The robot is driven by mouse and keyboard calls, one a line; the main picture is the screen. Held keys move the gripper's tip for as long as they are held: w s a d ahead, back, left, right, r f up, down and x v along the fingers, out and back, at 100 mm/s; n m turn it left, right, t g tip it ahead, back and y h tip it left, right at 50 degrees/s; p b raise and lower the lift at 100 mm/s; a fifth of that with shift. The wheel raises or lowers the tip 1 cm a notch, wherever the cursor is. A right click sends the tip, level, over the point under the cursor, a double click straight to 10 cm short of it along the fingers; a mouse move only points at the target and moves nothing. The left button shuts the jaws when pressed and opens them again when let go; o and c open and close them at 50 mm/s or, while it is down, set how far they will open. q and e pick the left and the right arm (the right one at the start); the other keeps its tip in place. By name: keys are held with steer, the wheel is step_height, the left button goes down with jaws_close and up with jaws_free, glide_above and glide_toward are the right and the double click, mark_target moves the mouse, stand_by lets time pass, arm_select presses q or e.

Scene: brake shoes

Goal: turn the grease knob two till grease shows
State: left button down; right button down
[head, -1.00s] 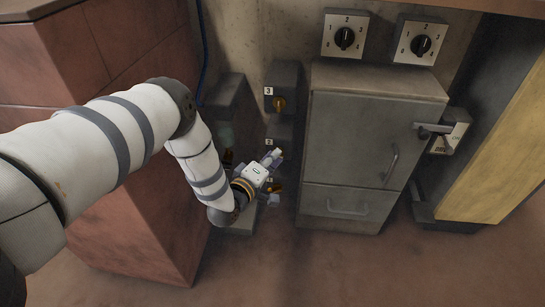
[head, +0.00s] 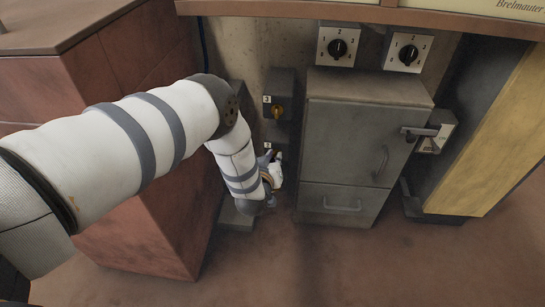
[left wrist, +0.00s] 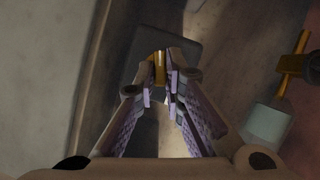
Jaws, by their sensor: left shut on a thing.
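Grease knob two is a brass-yellow knob (left wrist: 160,66) on a dark grey box (left wrist: 183,50) in the left wrist view. My left gripper (left wrist: 163,88) is closed on it, with a ribbed finger on either side. In the head view the gripper (head: 274,163) is at the box below the small "2" label (head: 267,146), and the wrist hides the knob there. I cannot make out any grease. The knob marked 3 (head: 278,112) sits on its own dark box just above. My right gripper is not in view.
A grey cabinet (head: 357,140) stands close to the right of the gripper. A red-brown block (head: 130,215) stands to the left, under my arm. Two numbered dials (head: 338,47) are above. In the wrist view, an orange handle (left wrist: 294,64) and pale block (left wrist: 267,123) lie right.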

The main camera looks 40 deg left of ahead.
arm_select(q)
steer(key=shift+w+d+r+m+g+y, duration=0.1)
steer(key=shift+m+g+y, duration=0.25)
steer(key=shift+m, duration=0.3)
steer(key=shift+w+d+m+g+y, duration=0.1)
steer(key=shift+m+g+y, duration=0.05)
steer(key=shift+m+y, duration=0.4)
steer(key=c, duration=1.7)
jaws_free()
steer(key=v, duration=1.2)
steer(key=shift+a+r, duration=0.1)
